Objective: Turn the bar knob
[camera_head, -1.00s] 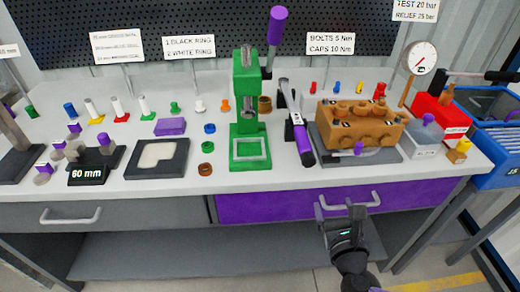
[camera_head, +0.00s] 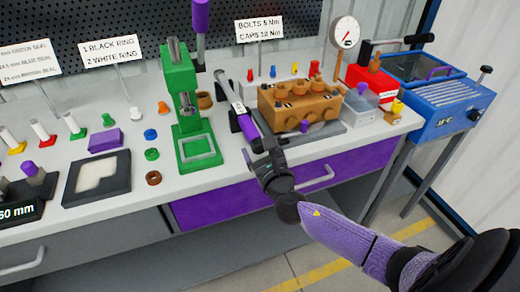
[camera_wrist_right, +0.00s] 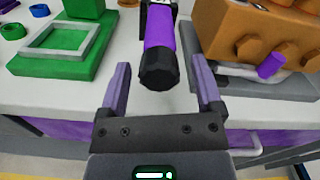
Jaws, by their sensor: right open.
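A small purple bar-shaped knob (camera_head: 304,126) sticks out of the front of the brown pump block (camera_head: 322,108). In the right wrist view the knob (camera_wrist_right: 271,65) is at the right, outside my fingers. My right gripper (camera_head: 264,150) is open at the bench's front edge, left of and below the knob. In the wrist view its two purple fingers (camera_wrist_right: 160,62) stand apart. The purple, black-capped handle of a torque wrench (camera_wrist_right: 159,35) lies ahead between them; I cannot tell whether they touch it. My left gripper is not in view.
A green press (camera_head: 183,95) stands left of the wrench. A purple drawer (camera_head: 215,202) is below the bench top.

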